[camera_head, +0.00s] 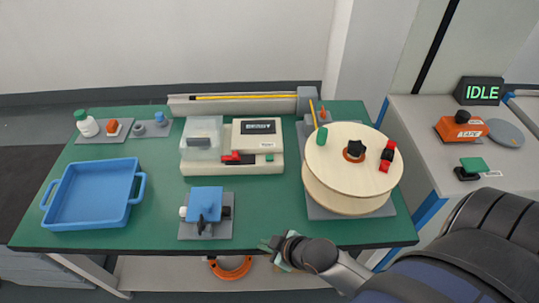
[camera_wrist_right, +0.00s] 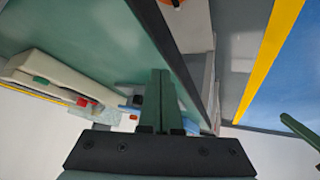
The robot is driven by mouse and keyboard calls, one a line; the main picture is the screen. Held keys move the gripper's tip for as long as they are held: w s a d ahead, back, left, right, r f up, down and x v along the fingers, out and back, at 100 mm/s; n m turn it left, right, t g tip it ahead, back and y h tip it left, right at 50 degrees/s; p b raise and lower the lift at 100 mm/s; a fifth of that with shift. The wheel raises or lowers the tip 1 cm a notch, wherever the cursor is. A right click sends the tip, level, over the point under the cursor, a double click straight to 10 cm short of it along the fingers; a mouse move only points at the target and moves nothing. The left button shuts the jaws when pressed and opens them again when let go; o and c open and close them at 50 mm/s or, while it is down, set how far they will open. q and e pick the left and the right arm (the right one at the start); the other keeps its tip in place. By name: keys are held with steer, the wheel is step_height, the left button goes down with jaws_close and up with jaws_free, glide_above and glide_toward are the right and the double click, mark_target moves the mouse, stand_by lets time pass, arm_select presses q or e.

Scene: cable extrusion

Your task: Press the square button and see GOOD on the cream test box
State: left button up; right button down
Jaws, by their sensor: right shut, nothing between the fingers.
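The cream test box (camera_head: 276,169) stands at the middle of the green table. Its dark display (camera_head: 258,127) appears to read READY. A small green square button (camera_head: 269,158) is on its front right, beside red and black clips (camera_head: 236,159). The box also shows upside down at the left of the right wrist view (camera_wrist_right: 52,72). My right gripper (camera_head: 268,245) is at the table's front edge, to the front of the box and well apart from it. Its green fingers (camera_wrist_right: 160,95) are shut and empty. My left gripper is not in view.
A large wooden spool (camera_head: 335,165) stands to the right, a blue tray (camera_head: 65,219) to the left. A side bench holds an IDLE display (camera_head: 481,92) and an orange tape unit (camera_head: 460,129).

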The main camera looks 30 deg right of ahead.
steer(key=w+n, duration=0.2)
steer(key=w+d+r+n, duration=0.1)
steer(key=w+n, duration=0.1)
steer(key=w+d+r+n, duration=0.1)
steer(key=w+n, duration=0.1)
steer(key=shift+w+t, duration=0.2)
steer(key=shift+t, duration=0.1)
steer(key=w+d+r+n, duration=0.1)
steer(key=w+n, duration=0.1)
steer(key=w+d+r+n, duration=0.1)
steer(key=w+n, duration=0.1)
steer(key=w+d+r+n, duration=0.1)
steer(key=w+n, duration=0.1)
steer(key=shift+d+r+p, duration=0.2)
steer(key=shift+d+p, duration=0.15)
steer(key=shift+d, duration=0.05)
steer(key=w+d+r+n+t+h, duration=0.1)
steer(key=w+d+r+n, duration=0.8)
steer(key=d, duration=0.1)
steer(key=shift+d+r+h+p, duration=0.15)
steer(key=shift+r+h+p, duration=0.15)
steer(key=shift+w+f, duration=0.1)
steer(key=b, duration=0.8)
glide_above(271, 162)
step_height(271, 162, down, 6)
steer(key=shift+f, duration=0.25)
step_height(271, 162, down, 2)
steer(key=shift+f, duration=0.1)
